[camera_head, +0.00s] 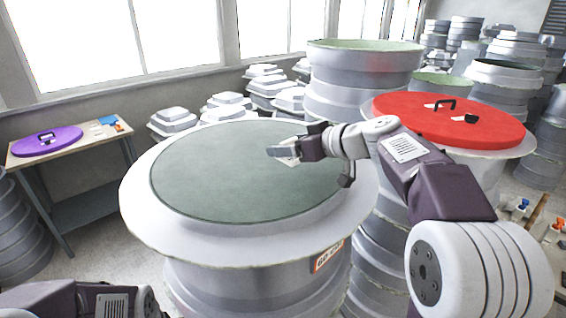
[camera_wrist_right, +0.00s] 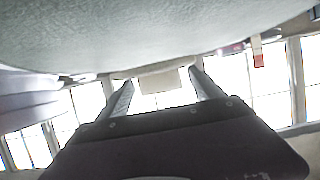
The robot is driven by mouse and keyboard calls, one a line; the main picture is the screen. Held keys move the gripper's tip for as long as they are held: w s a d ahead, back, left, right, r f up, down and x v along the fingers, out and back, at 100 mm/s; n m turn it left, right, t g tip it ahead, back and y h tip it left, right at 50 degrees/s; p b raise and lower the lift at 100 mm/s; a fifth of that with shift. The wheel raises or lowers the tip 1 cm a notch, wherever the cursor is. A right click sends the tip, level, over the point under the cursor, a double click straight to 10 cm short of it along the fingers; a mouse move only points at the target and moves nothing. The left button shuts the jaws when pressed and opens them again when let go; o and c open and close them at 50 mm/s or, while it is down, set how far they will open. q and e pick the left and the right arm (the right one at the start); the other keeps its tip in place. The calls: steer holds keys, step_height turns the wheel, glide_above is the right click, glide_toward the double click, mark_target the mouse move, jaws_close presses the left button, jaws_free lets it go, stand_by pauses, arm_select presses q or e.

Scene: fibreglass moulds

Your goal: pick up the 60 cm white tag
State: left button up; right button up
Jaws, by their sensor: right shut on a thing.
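My right gripper (camera_head: 284,151) is above the dark green top of the big grey mould (camera_head: 240,175) in the head view. It is shut on a small pale, off-white piece, which appears to be the white tag (camera_wrist_right: 160,79), between the fingertips in the right wrist view. No writing is readable on it, so its size mark cannot be told. A white label with an orange edge (camera_head: 328,256) is on the mould's front side. Of my left arm only a part shows at the bottom left; its gripper is out of view.
A red round lid (camera_head: 450,118) with black handles lies on a mould at the right. A table (camera_head: 85,143) at the left bears a purple round lid (camera_head: 47,141) and small items. Stacked grey moulds (camera_head: 365,85) stand behind.

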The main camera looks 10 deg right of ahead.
steer(key=d+r, duration=0.5)
steer(key=d, duration=0.5)
steer(key=shift+w+r, duration=0.4)
